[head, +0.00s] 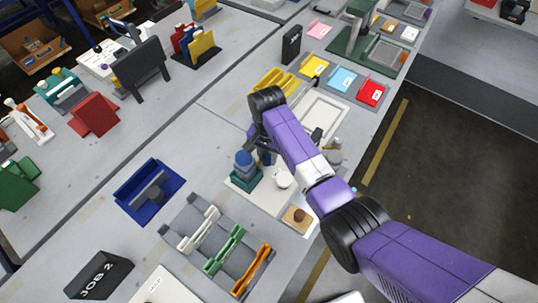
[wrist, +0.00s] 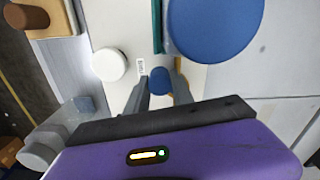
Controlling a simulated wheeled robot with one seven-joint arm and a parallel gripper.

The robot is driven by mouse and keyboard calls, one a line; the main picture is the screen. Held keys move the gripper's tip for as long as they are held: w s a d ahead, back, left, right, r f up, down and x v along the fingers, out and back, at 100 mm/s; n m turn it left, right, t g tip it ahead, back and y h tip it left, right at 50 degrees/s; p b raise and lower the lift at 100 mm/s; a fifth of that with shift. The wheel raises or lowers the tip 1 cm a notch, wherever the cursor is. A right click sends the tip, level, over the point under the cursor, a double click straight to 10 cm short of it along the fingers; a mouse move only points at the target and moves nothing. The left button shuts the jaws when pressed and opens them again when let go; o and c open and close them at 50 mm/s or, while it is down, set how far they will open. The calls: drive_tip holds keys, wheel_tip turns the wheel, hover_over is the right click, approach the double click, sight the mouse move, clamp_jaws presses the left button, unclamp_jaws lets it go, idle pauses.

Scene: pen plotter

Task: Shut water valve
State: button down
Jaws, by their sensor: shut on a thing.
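A small blue knob (wrist: 160,80), which looks like the water valve, sits low on a pale panel (wrist: 103,20). My gripper (wrist: 160,75) is shut on this knob, one finger on each side of it. A large blue round top (wrist: 215,25) with a teal edge stands close beside the fingers in the wrist view. In the head view it is the blue and teal unit (head: 244,168), just left of my gripper (head: 264,153). My arm hides part of the panel there, and the knob's turn angle cannot be told.
A white round cap (wrist: 108,64) stands near the fingers, and grey cylinders (wrist: 48,145) lie further off. In the head view, a blue tray (head: 150,190) and a rack with coloured holders (head: 240,240) are nearby. Yellow, blue and red cards (head: 343,80) lie beyond my arm.

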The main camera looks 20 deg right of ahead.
sight(267, 155)
drive_tip(key=shift+w+r, duration=0.1)
idle(0.3)
drive_tip(key=c, duration=1.1)
unclamp_jaws()
drive_tip(key=shift+r+b, duration=0.6)
drive_tip(key=shift+r, duration=3.25)
